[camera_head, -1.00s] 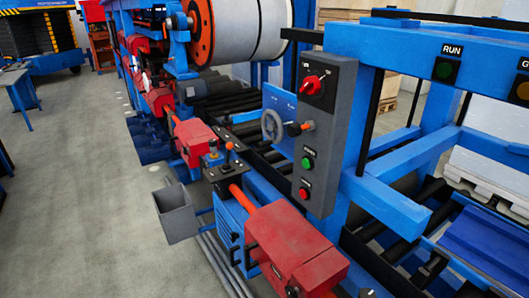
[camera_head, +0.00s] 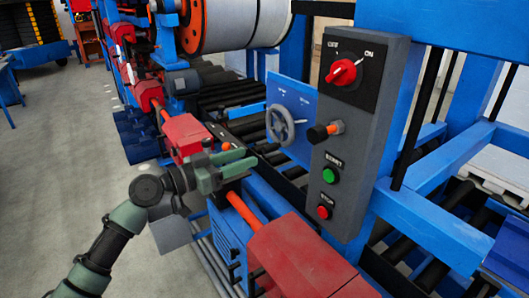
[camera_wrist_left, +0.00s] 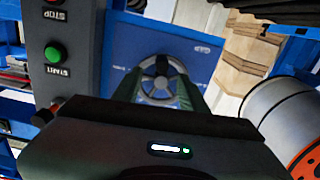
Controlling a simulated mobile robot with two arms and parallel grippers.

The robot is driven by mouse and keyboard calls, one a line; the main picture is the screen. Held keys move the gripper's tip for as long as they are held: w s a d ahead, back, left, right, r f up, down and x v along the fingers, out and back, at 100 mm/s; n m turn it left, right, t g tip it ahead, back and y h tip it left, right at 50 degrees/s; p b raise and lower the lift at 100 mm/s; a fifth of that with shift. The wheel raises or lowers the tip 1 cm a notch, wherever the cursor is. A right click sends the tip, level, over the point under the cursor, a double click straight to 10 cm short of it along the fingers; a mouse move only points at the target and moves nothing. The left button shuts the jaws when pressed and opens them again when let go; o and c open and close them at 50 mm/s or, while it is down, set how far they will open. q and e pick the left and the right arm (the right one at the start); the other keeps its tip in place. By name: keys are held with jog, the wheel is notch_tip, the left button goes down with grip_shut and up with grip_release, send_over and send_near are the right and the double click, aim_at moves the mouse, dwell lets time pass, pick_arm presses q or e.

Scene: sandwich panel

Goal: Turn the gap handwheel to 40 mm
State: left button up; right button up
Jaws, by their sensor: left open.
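The gap handwheel (camera_head: 280,125) is a grey spoked wheel on a blue panel (camera_head: 297,98), left of the grey control box. A small light handle or pointer sticks out at its right. The scale markings on the panel are too small to read. My right gripper is not in view.
The grey control box (camera_head: 362,170) carries a red rotary switch (camera_head: 342,72), an orange-black knob (camera_head: 325,132), a green button (camera_head: 329,175) and a red button (camera_head: 323,212). Red motor housings (camera_head: 285,252) and a rail lie below. Open floor (camera_head: 60,170) is at left.

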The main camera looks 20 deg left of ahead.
aim_at(263, 150)
pick_arm(q)
jog(key=p+x, duration=0.2)
jog(key=x, duration=0.4)
jog(key=shift+w+r+p, duration=0.1)
jog(key=shift+w+p, duration=0.2)
jog(key=shift+p, duration=0.05)
jog(key=shift+w+d, duration=0.3)
jog(key=shift+w, duration=0.05)
jog(key=shift+c, duration=0.5)
grip_shut()
